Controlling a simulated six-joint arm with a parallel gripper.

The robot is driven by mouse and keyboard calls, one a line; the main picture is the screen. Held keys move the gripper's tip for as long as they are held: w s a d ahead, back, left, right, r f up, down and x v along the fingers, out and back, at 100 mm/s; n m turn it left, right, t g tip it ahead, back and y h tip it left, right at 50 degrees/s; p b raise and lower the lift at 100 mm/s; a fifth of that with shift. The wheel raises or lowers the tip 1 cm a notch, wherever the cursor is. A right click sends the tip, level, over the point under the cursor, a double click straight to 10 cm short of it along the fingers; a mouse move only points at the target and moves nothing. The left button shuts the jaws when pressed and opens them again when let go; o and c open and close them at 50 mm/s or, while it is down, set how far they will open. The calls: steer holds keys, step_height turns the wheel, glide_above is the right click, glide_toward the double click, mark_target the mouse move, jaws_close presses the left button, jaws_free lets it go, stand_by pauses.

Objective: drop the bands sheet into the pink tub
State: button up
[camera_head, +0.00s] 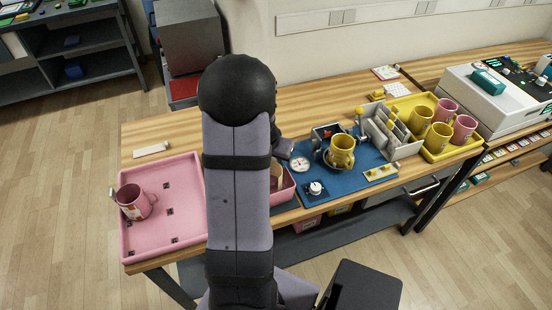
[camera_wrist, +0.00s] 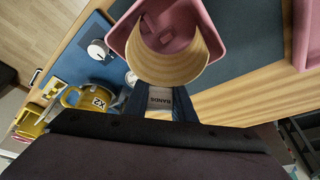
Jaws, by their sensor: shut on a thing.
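The bands sheet (camera_wrist: 175,68) is a tan, curved sheet with a white tab marked BANDS. In the wrist view my gripper (camera_wrist: 160,106) is shut on its tab end. The sheet's curled far part shows over the small pink tub (camera_wrist: 208,22), overlapping its opening; I cannot tell whether it touches the tub. In the head view the pink tub (camera_head: 289,188) stands just right of my arm, partly hidden by it, and a bit of the tan sheet (camera_head: 276,178) shows there. My fingers are hidden behind my arm in that view.
A large pink tray (camera_head: 187,205) with a pink mug (camera_head: 136,202) lies left. Right of the tub, a blue mat (camera_head: 318,203) holds a press with a yellow mug (camera_head: 342,151). A yellow tray (camera_head: 470,147) with several mugs stands farther right.

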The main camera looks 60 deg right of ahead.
steer(key=shift+s+a+f+b, duration=0.15)
steer(key=shift+a+f+b, duration=0.2)
steer(key=shift+f, duration=0.2)
steer(key=shift+s+a+f+b, duration=0.1)
steer(key=shift+a+f+b, duration=0.1)
steer(key=shift+f+b, duration=0.3)
steer(key=shift+f, duration=0.1)
steer(key=o, duration=0.9)
steer(key=shift+c, duration=1.6)
steer(key=shift+o, duration=0.6)
steer(key=shift+w+d+r+p, duration=0.1)
steer(key=shift+d+r+p, duration=0.1)
steer(key=shift+r+p, duration=0.4)
steer(key=shift+d+r+p, duration=0.15)
steer(key=shift+r+p, duration=0.35)
steer(key=shift+p, duration=0.05)
steer(key=o, duration=0.3)
steer(key=shift+r, duration=0.25)
steer(key=shift+o, duration=0.2)
steer(key=shift+w+d+r+p, duration=0.1)
steer(key=shift+d+r+p, duration=0.1)
steer(key=shift+r+p, duration=1.35)
